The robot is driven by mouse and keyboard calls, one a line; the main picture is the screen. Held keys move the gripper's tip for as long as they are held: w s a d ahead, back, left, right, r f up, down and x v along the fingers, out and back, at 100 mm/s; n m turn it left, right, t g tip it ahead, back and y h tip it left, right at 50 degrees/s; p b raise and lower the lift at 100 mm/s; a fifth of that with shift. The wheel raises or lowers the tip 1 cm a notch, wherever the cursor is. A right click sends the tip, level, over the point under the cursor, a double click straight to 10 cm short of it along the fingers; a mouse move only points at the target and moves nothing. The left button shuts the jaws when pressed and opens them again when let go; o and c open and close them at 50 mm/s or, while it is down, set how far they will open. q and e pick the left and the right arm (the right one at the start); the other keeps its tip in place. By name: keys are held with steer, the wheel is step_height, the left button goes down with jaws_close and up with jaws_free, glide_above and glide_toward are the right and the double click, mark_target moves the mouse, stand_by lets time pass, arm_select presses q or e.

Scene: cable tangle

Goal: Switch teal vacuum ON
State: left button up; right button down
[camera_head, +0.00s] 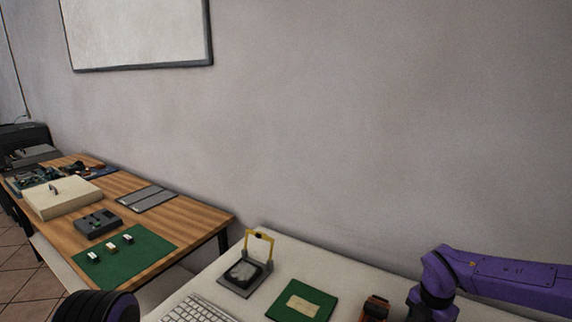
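No teal vacuum can be made out in the head view. My purple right arm comes in from the right edge and bends down at a dark joint, leaving the bottom of the picture, so my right gripper is out of frame. Only a dark, ribbed, rounded part with some purple shows at the bottom left, apparently my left arm. My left gripper is not in the picture.
A pale table holds a keyboard (196,311), a yellow-framed stand (258,246), a green board (320,302) and a small orange-brown object (375,308). A wooden table holds a green mat (142,244), a dark device (98,223) and a beige box (62,198). A wall stands behind.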

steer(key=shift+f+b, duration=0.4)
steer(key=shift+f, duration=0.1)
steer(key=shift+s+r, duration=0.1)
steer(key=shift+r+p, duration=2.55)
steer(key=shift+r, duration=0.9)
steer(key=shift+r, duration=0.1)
